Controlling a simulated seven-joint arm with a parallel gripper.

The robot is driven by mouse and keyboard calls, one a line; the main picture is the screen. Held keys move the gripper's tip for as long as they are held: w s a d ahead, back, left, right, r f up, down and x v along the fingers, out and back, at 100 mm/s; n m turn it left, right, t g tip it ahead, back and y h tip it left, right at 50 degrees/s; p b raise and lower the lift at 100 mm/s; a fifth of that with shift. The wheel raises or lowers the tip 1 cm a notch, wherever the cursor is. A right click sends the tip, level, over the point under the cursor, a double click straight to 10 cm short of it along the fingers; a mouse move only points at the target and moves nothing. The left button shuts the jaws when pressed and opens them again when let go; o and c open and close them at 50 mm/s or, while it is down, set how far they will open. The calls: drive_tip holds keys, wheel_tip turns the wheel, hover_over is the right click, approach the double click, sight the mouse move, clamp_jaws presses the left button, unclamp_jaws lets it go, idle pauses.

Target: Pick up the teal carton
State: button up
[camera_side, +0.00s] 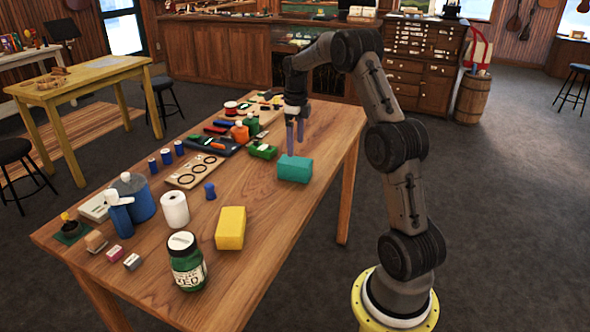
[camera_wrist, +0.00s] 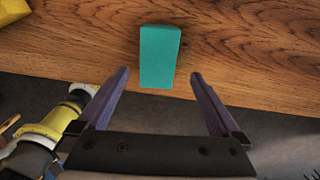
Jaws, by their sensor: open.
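The teal carton (camera_side: 294,169) is a plain box lying on the wooden table near its right edge in the side view. My gripper (camera_side: 295,138) is open and empty, pointing down, above the table and a little behind the carton. In the wrist view the carton (camera_wrist: 159,56) lies ahead of my gripper (camera_wrist: 160,86), roughly in line with the gap between the two purple-grey fingers. The fingers are apart from it. Nothing hides the carton in either view.
A yellow block (camera_side: 230,227) and a green jar (camera_side: 187,261) stand nearer the camera on the table (camera_side: 265,215). Bare wood surrounds the carton.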

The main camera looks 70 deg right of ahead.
sight(295, 161)
wheel_tip(295, 161, down, 9)
drive_tip(key=shift+a+f, duration=0.15)
drive_tip(key=shift+f, duration=0.05)
drive_tip(key=c, duration=1.3)
drive_tip(key=shift+r, duration=0.1)
drive_tip(key=shift+c, duration=0.5)
